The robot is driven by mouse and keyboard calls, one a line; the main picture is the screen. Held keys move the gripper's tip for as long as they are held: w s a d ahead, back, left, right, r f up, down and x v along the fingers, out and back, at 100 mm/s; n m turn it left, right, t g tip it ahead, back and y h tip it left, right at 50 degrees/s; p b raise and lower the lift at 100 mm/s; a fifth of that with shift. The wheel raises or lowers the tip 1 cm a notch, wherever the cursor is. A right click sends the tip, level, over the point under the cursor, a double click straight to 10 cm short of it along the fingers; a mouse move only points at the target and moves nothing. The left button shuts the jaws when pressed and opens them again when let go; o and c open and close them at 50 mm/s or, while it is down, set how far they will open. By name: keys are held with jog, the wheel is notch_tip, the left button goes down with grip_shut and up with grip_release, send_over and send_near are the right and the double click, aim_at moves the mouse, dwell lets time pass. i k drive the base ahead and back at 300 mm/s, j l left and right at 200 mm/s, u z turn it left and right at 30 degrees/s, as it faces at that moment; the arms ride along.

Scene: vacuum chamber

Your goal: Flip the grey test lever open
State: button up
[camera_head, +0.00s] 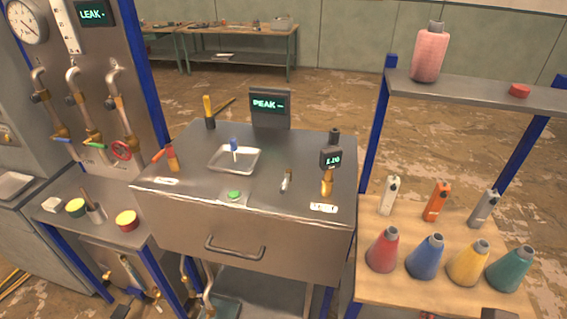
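The upright panel (95,70) at the left carries three bent metal pipes with valves. The middle valve has a green lever (95,146) lying roughly sideways, and the right one a red handwheel (121,150). A small grey metal piece (286,181) also stands on the steel bench; I cannot tell whether it is a lever. My gripper is not in view.
The steel bench (240,245) holds a shallow tray (215,163), a PEAK display (270,107), an orange-handled valve (171,158) and a green button (234,195). Below the panel, a side shelf (75,228) holds small tins. Several coloured bottles stand on the right table (385,290).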

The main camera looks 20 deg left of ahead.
aim_at(288, 177)
jog(key=u, duration=1.15)
